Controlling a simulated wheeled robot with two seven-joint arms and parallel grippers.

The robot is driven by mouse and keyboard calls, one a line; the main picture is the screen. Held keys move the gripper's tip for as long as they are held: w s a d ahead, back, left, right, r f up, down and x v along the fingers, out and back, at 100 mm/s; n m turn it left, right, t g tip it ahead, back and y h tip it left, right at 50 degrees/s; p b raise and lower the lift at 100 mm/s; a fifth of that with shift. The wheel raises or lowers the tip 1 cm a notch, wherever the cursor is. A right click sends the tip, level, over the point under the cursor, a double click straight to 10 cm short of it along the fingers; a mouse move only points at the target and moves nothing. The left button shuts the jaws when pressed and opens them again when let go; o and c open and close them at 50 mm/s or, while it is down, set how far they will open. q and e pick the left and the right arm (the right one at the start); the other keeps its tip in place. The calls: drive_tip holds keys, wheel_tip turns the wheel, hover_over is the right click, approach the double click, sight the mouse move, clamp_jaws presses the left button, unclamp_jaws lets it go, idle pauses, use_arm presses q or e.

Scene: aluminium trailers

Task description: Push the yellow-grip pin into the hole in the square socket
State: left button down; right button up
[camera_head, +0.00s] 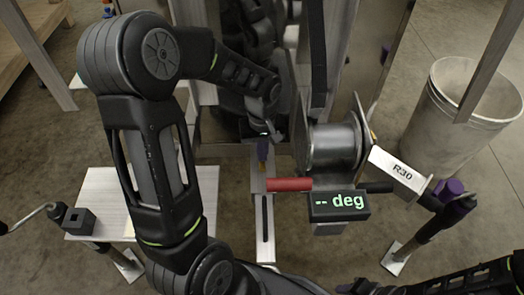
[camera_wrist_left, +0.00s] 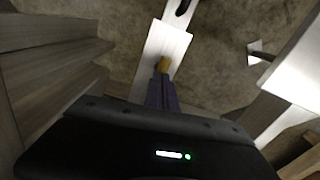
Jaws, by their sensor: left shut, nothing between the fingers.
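The yellow grip of the pin (camera_head: 262,166) shows at the upper end of a pale metal bar (camera_head: 265,231). In the left wrist view, the yellow grip (camera_wrist_left: 164,65) sits right at my fingertips, over the pale bar (camera_wrist_left: 166,43). My left gripper (camera_head: 262,150) is shut and empty, its purple fingers pointing down at the grip. I cannot tell whether they touch it. The pin's shaft and the hole are hidden, and I cannot make out the socket for certain. My right gripper is out of view; only part of my right arm shows at bottom right.
An "R30" plate (camera_head: 398,172) and a grey bucket (camera_head: 461,108) lie further right. A black block (camera_head: 79,221) sits on a pale plate (camera_head: 105,190) at left.

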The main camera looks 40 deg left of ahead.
use_arm(q)
drive_tip(key=shift+s+f, duration=0.1)
drive_tip(key=shift+f, duration=0.3)
idle(0.4)
drive_tip(key=shift+r, duration=0.1)
wheel_tip(320, 180, up, 3)
drive_tip(key=shift+f+p, duration=0.1)
drive_tip(key=shift+p, duration=0.95)
wheel_tip(320, 180, up, 8)
drive_tip(key=p, duration=0.1)
drive_tip(key=shift+p, duration=0.35)
drive_tip(key=shift+f, duration=0.1)
